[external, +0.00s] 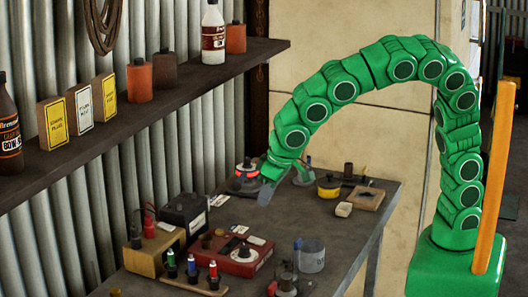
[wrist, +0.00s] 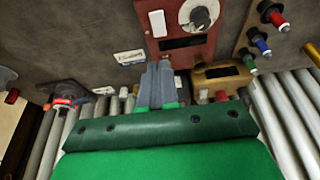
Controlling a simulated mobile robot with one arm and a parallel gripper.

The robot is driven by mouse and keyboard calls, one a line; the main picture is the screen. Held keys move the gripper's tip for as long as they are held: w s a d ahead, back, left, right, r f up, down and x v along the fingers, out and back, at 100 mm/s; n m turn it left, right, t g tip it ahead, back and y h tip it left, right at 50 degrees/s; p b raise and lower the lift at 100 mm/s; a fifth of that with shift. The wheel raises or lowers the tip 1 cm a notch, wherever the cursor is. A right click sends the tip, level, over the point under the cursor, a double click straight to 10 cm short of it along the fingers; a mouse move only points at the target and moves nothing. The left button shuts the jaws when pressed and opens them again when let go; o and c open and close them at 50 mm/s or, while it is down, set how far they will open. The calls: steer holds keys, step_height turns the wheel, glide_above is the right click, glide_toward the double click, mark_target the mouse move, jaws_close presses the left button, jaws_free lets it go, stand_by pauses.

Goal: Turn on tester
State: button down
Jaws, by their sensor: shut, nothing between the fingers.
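A red box (external: 229,261) that looks like the tester sits on the bench in the external view. In the wrist view the red box (wrist: 172,57) is at the top, with a white switch-like block (wrist: 157,23), a pale round dial with a dark knob (wrist: 200,17) and a dark display strip (wrist: 181,43). I cannot tell whether it is on. My gripper (external: 266,194) is shut and empty, pointing down above the bench, behind the red box. Its grey fingertips (wrist: 160,66) are close together in the wrist view, just below the box in the picture, apparently not touching it.
A black box (external: 185,212) and a brass-coloured box (external: 152,252) with terminals stand left of the red box. A shelf (external: 150,115) overhangs the left side.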

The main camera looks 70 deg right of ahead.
mark_target(259, 240)
steer(key=x, duration=1)
steer(key=shift+s+f, duration=0.3)
steer(key=shift+f, duration=0.15)
steer(key=shift+w+f, duration=0.1)
steer(key=shift+f+g, duration=0.1)
steer(key=shift+g, duration=0.2)
steer(key=shift+f, duration=0.1)
steer(key=shift+s+f, duration=0.1)
steer(key=shift+s, duration=0.85)
